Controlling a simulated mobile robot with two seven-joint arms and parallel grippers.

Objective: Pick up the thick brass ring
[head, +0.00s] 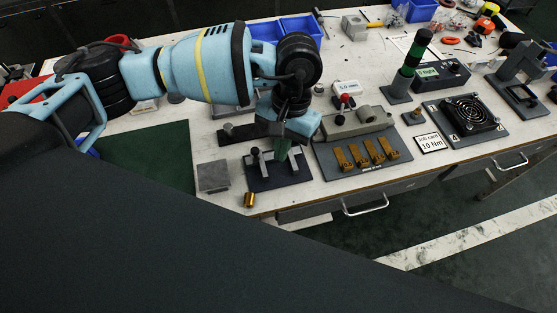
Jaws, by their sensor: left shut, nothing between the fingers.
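A short, thick brass-coloured cylinder, which looks like the thick brass ring (249,200), stands near the front edge of the bench. Whether it has a hole through it is too small to tell. My left gripper (283,155) points down over a dark plate with upright posts (278,179), right of and behind the brass piece. It is shut with nothing held, apart from the brass piece. Its fingertips are small and partly merge with the posts. My right gripper is not in view.
A grey block (213,176) is left of the brass piece. Right of my gripper is a fixture plate with several brass clips (375,151), then a job card (432,143) and a fan plate (468,115). Blue bins (300,27) stand behind. Drawer handles (365,205) protrude in front.

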